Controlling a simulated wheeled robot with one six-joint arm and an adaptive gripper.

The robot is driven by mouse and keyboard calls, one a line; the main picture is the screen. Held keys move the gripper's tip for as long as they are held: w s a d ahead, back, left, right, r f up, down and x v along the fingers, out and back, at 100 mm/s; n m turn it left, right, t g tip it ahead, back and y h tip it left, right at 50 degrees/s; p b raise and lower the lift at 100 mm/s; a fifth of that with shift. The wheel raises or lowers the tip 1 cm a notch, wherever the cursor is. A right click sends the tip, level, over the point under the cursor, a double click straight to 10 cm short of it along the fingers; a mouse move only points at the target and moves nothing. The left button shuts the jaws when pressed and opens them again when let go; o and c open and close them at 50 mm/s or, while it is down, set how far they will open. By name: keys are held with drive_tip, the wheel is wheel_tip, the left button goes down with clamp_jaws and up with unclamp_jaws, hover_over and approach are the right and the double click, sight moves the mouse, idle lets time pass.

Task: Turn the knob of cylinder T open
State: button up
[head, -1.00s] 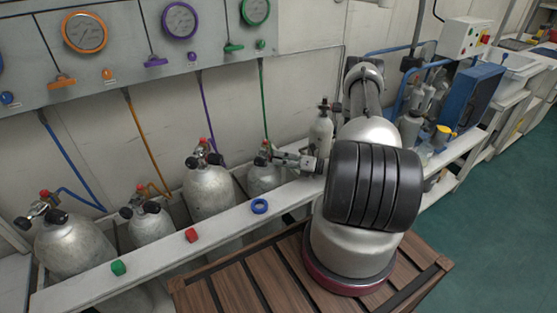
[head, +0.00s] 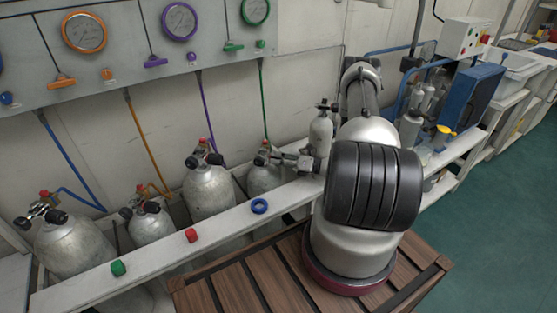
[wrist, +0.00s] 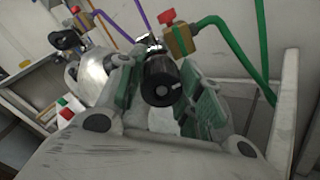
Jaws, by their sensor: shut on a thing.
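The cylinder on the green hose (head: 262,182) stands in the rack at the back, right of the larger cylinders. No letter is readable on it, so I cannot tell from a label that it is cylinder T. My gripper (head: 275,156) reaches it from the right, level with its valve. In the wrist view its black knob (wrist: 160,82) sits between the two green-grey pads of my gripper (wrist: 166,92), which is shut on it. A red-topped brass fitting (wrist: 178,36) with the green hose is just behind the knob. Most of the cylinder body is hidden in the wrist view.
A larger cylinder with a purple hose (head: 208,190) stands close on the left. A small grey cylinder (head: 320,138) stands behind my arm.

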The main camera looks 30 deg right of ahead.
drive_tip(key=n, duration=0.4)
drive_tip(key=shift+n, duration=0.3)
drive_tip(key=n, duration=0.3)
drive_tip(key=shift+n, duration=0.3)
drive_tip(key=n, duration=0.4)
drive_tip(key=shift+n+y, duration=0.4)
drive_tip(key=n, duration=0.3)
drive_tip(key=shift+f+n, duration=0.1)
drive_tip(key=shift+n, duration=0.3)
drive_tip(key=n, duration=0.4)
drive_tip(key=shift+n+g, duration=0.3)
drive_tip(key=shift+n, duration=0.1)
drive_tip(key=n, duration=0.3)
drive_tip(key=shift+n+y, duration=0.3)
drive_tip(key=shift+n, duration=0.1)
drive_tip(key=n, duration=0.3)
drive_tip(key=shift+n, duration=0.3)
drive_tip(key=shift+n+g, duration=0.4)
drive_tip(key=shift+n, duration=1.5)
